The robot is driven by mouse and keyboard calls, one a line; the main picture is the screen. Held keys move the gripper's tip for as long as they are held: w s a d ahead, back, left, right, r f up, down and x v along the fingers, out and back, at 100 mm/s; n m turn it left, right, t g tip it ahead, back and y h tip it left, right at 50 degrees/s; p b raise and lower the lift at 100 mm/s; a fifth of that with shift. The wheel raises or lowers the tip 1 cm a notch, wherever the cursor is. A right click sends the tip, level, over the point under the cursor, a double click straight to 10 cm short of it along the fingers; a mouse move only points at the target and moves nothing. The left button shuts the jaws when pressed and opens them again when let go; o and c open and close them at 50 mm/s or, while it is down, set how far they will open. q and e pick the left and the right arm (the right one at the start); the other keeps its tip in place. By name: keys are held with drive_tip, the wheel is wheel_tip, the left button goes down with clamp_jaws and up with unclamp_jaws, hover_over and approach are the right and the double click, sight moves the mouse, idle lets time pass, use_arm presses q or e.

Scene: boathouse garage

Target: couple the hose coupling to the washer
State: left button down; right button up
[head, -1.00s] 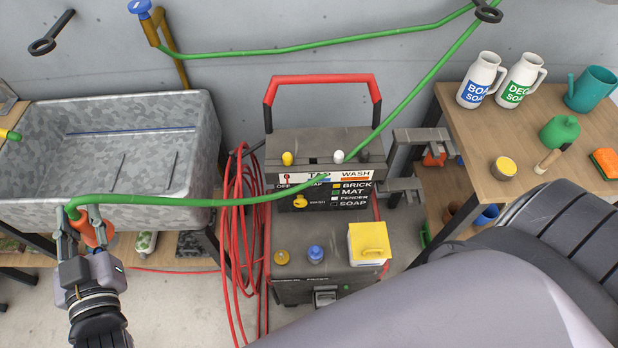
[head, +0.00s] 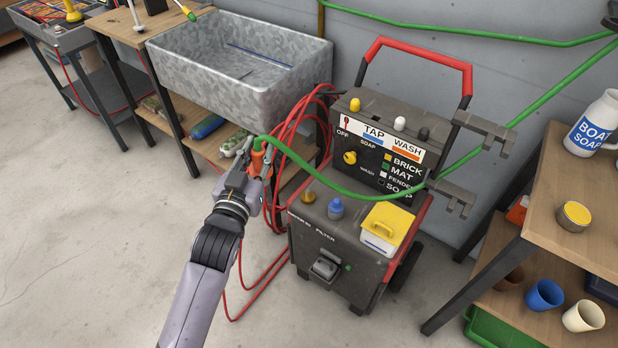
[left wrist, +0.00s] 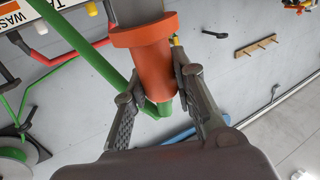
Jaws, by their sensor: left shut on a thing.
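The washer (head: 345,243) is a dark grey machine with a red handle, standing right of centre in the head view. Its lower top carries a brass stub (head: 308,197), a blue stub (head: 336,209) and a white box with a yellow lid (head: 386,226). The orange hose coupling (head: 259,161) is on the end of the green hose (head: 335,187). My left gripper (head: 257,170) is shut on the coupling, left of the washer and apart from it. The left wrist view shows the coupling (left wrist: 148,62) between the fingers (left wrist: 156,85). My right gripper is not in view.
A galvanized sink (head: 200,75) stands behind and left of the gripper. A red hose (head: 290,145) hangs in coils at the washer's left side. The green hose crosses in front of the washer's panel. A wooden bench (head: 535,205) stands right. Open floor lies left.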

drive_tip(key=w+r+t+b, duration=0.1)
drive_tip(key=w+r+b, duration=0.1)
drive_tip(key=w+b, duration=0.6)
use_arm(q)
drive_tip(key=w+d+f+m+h+b, duration=0.1)
drive_tip(key=w+d+f+h+b, duration=0.1)
drive_tip(key=w+d+f+b, duration=0.3)
drive_tip(key=w+d+f+m+g+h+b, duration=0.1)
drive_tip(key=w+d+f+h+b, duration=0.1)
drive_tip(key=w+d+f+b, duration=0.3)
drive_tip(key=w+f+b, duration=0.1)
drive_tip(key=w+f, duration=0.3)
drive_tip(key=f, duration=0.2)
drive_tip(key=shift+w+m+g, duration=0.3)
drive_tip(key=shift+w+m, duration=0.1)
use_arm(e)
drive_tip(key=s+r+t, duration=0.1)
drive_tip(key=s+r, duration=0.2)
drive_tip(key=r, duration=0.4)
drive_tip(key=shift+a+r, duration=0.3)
use_arm(q)
drive_tip(key=shift+d, duration=0.1)
drive_tip(key=shift+f+b, duration=0.85)
drive_tip(key=shift+f, duration=1.5)
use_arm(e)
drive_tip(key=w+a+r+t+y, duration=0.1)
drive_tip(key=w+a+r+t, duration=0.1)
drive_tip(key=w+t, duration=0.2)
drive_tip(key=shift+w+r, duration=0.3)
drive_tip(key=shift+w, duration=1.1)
